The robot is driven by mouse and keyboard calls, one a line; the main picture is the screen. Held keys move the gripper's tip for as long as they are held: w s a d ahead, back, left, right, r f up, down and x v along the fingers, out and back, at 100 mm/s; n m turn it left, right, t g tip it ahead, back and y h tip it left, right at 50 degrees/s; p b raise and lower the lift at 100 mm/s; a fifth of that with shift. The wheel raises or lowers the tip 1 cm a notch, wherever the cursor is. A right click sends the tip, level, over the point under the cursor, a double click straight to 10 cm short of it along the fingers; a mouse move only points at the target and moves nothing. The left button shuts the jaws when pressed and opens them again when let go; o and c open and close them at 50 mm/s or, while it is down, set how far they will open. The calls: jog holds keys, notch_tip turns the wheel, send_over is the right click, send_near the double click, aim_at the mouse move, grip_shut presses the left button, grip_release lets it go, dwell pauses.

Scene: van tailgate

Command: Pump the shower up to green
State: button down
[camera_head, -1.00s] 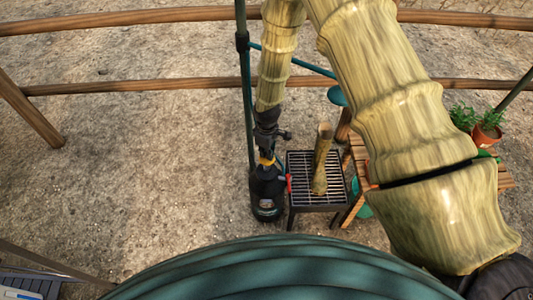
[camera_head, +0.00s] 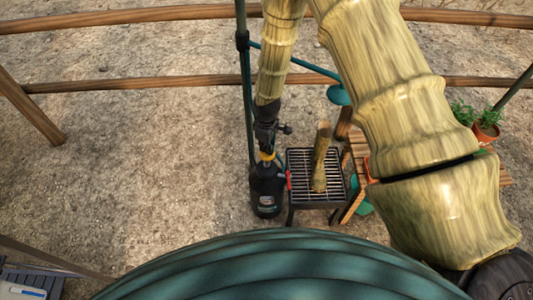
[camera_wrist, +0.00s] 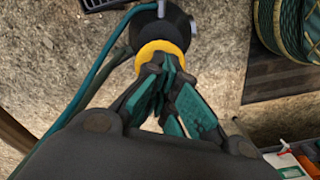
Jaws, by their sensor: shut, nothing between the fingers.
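The shower is a black bottle-shaped tank (camera_head: 266,195) with a yellow collar (camera_head: 266,156) on top, standing upright on the ground left of the grill. My gripper (camera_head: 266,147) points down right over the collar. In the wrist view the yellow collar (camera_wrist: 166,47) and black tank (camera_wrist: 172,22) lie just beyond my fingertips (camera_wrist: 168,68). The fingers are shut with nothing between them; whether they touch the top of the shower I cannot tell. A small pale label or gauge (camera_head: 266,200) shows on the tank's front, too small to read any colour.
A grill (camera_head: 300,195) with a wooden log (camera_head: 320,165) stands close right of the tank. A wooden table (camera_head: 358,150) and potted plant (camera_head: 487,130) are farther right. A green pole (camera_head: 244,90) rises behind. Open gravel lies left.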

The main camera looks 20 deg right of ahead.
aim_at(267, 155)
jog(key=shift+f+b, duration=1.1)
jog(key=shift+f, duration=1.6)
jog(key=shift+r+p, duration=2.05)
jog(key=shift+r, duration=0.75)
jog(key=shift+f, duration=0.2)
